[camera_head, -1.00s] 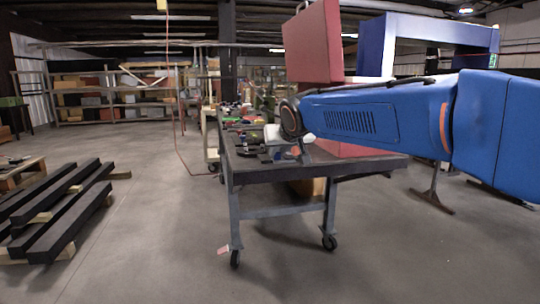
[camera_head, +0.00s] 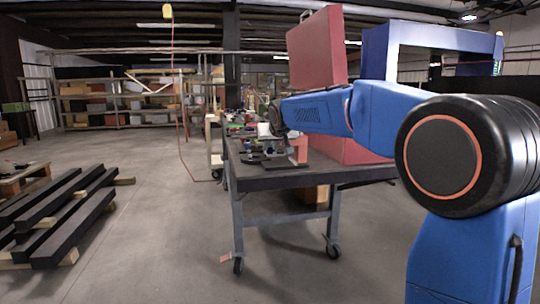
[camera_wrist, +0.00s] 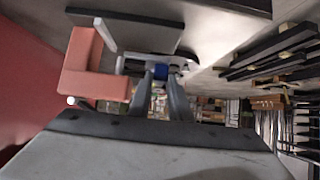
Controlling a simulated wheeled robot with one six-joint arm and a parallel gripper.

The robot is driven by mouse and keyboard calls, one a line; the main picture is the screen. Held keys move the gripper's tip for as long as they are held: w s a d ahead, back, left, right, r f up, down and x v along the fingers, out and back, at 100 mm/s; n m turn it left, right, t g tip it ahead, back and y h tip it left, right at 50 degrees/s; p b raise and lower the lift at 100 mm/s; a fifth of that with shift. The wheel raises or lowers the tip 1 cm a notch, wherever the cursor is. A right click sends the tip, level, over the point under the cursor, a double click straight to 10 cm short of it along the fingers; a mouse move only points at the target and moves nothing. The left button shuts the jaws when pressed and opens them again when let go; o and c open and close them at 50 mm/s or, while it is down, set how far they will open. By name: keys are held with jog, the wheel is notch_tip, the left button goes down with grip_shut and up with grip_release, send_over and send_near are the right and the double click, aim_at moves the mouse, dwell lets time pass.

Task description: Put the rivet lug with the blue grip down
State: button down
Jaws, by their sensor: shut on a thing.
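In the wrist view, my gripper (camera_wrist: 161,76) is shut on a small blue grip (camera_wrist: 160,71), which shows between the two grey fingertips. A pale part lies beside and beyond the blue grip; I cannot tell whether it belongs to the lug. In the head view, my blue arm reaches over the dark-topped wheeled workbench (camera_head: 290,182). The gripper and the lug cannot be made out there, behind the arm's end. I cannot tell whether the lug touches any surface.
A salmon L-shaped block (camera_wrist: 85,72) is left of my fingers in the wrist view. Several small tools clutter the bench's far left. Dark beams (camera_head: 62,212) lie on the floor at left.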

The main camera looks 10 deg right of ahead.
aim_at(270, 153)
jog(key=shift+w, duration=0.4)
jog(key=shift+w+f, duration=0.15)
jog(key=shift+f, duration=1.6)
jog(key=c, duration=1.6)
grip_release()
jog(key=shift+f, duration=0.1)
jog(key=shift+c, duration=0.2)
jog(key=v, duration=1.2)
